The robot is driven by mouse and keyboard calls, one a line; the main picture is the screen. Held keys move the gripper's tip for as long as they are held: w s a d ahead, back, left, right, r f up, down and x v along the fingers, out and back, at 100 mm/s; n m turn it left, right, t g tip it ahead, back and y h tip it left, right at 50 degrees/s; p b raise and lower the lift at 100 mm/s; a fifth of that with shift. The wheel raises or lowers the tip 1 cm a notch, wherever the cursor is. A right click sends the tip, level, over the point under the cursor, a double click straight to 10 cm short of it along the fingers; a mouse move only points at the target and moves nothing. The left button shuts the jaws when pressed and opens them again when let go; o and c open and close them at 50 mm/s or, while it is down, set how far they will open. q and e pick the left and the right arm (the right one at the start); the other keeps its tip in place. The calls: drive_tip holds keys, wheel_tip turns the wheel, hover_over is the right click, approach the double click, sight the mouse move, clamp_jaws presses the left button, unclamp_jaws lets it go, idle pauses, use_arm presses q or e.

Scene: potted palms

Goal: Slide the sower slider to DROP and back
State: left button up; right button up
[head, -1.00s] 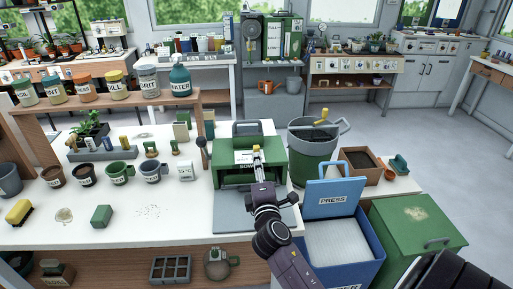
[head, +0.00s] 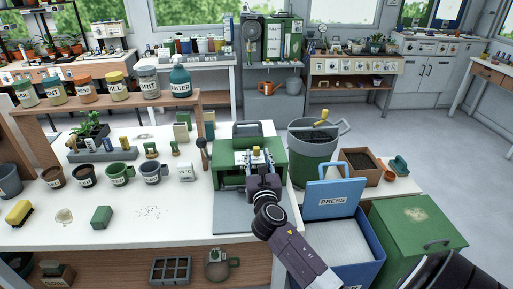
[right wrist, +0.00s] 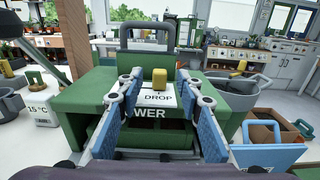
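The green sower (head: 270,141) stands on the white workbench, with a dark handle on top. Its yellow slider knob (right wrist: 160,78) shows in the right wrist view, standing on a white plate just behind the word DROP. The knob also shows small in the head view (head: 256,150). My right gripper (right wrist: 161,84) is open. Its blue-padded fingers stand apart to the left and right of the knob, with gaps on both sides. The left finger hides part of the plate and the front lettering, so I cannot read any other label. My left gripper is not in view.
Cups, a green block (head: 102,215) and a yellow brush (head: 18,212) are on the bench to the left.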

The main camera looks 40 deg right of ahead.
sight(256, 149)
drive_tip(key=shift+x, duration=2.7)
clamp_jaws()
drive_tip(key=shift+a, duration=0.1)
